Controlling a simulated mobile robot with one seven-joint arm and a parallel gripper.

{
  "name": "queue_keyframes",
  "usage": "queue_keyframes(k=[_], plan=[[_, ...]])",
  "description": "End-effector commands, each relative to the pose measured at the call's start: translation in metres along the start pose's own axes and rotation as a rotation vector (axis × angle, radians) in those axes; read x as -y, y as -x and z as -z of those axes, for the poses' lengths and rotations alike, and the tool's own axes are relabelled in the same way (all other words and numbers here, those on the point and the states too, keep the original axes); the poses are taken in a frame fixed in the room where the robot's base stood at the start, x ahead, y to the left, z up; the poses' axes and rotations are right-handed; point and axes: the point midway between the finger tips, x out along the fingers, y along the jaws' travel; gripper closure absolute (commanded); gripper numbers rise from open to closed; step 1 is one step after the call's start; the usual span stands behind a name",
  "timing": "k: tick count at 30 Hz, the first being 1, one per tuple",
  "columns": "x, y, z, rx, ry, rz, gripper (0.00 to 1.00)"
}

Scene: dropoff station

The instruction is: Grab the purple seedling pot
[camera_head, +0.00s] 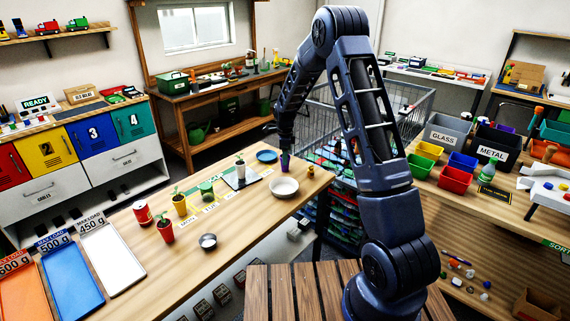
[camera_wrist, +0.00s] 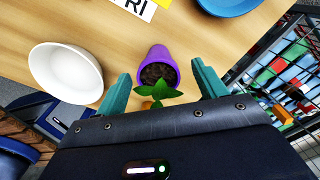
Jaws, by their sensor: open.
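The purple seedling pot (camera_wrist: 157,58) stands in the wrist view with dark soil and a green seedling. It also shows in the head view (camera_head: 285,162) near the far end of the wooden table (camera_head: 235,228). My gripper (camera_wrist: 162,92) is open, its two teal fingers on either side of the seedling, with the pot lying just beyond and between them. The pot does not appear gripped. In the head view my arm reaches down to the pot from above, and the fingers are too small there to make out.
A white bowl (camera_wrist: 66,73) is left of the pot in the wrist view, and a blue plate (camera_wrist: 228,4) is at its upper right. Other potted seedlings, a scale (camera_head: 240,181) and a red can (camera_head: 143,212) stand on the table. A wire cart (camera_head: 400,100) is beyond the table end.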

Motion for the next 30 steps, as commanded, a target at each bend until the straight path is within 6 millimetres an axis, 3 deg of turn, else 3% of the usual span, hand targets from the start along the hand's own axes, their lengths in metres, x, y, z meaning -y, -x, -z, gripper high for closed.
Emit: queue_keyframes(k=[6,14,22,30], plan=[[-0.002,-0.03,0.001,-0.001,-0.002,-0.003,0.29],[-0.002,-0.033,0.001,0.0,-0.001,0.0,0.29],[-0.002,-0.033,0.001,0.0,-0.001,0.0,0.79],[-0.002,-0.032,0.001,0.0,-0.001,0.0,0.79]])
